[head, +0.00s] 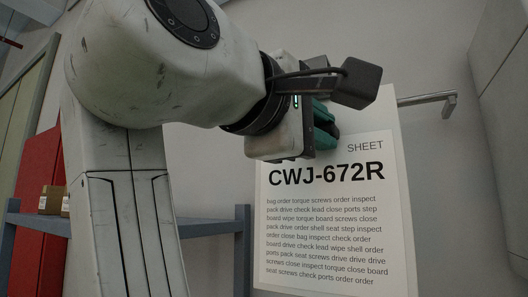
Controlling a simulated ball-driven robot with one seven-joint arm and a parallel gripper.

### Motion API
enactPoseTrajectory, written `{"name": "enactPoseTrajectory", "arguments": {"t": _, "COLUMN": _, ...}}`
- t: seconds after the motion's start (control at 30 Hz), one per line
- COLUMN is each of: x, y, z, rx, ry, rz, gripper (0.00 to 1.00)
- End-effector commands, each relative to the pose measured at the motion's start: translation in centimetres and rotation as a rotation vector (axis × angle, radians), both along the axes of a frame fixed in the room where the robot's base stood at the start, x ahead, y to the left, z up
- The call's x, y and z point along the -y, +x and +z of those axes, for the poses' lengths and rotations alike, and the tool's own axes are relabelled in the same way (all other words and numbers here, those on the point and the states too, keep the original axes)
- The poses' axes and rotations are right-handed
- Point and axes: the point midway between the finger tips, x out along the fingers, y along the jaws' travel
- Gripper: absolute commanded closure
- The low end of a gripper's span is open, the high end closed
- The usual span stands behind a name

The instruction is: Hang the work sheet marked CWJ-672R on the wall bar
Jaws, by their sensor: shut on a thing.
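The work sheet marked CWJ-672R (330,215) hangs upright below my gripper (326,128), its printed face towards me. My gripper is shut on the upper part of the sheet; the fingertips and the sheet's top left part are partly hidden by the gripper body. The wall bar (425,99) sticks out to the right behind the sheet, with its bracket (450,104) on the wall. The sheet's upper right edge overlaps the bar in the picture. Whether the sheet touches the bar or is hooked on it, I cannot tell.
A blue-grey shelf rack (243,240) stands at the left behind my arm, with small brown boxes (50,201) on it. A red panel (38,160) is at the far left. A grey cabinet or wall face (500,110) bounds the right side.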

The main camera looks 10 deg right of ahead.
Motion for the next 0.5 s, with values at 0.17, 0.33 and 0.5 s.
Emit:
{"name": "enactPoseTrajectory", "arguments": {"t": 0.17, "x": 0.8, "y": 1.1, "z": 0.0, "rx": -0.001, "ry": -0.001, "rz": 0.000, "gripper": 1.00}}
{"name": "enactPoseTrajectory", "arguments": {"t": 0.33, "x": 1.5, "y": 2.0, "z": 0.0, "rx": 0.000, "ry": -0.001, "rz": -0.001, "gripper": 1.00}}
{"name": "enactPoseTrajectory", "arguments": {"t": 0.5, "x": 2.2, "y": 3.1, "z": 0.0, "rx": 0.000, "ry": 0.000, "rz": 0.000, "gripper": 1.00}}
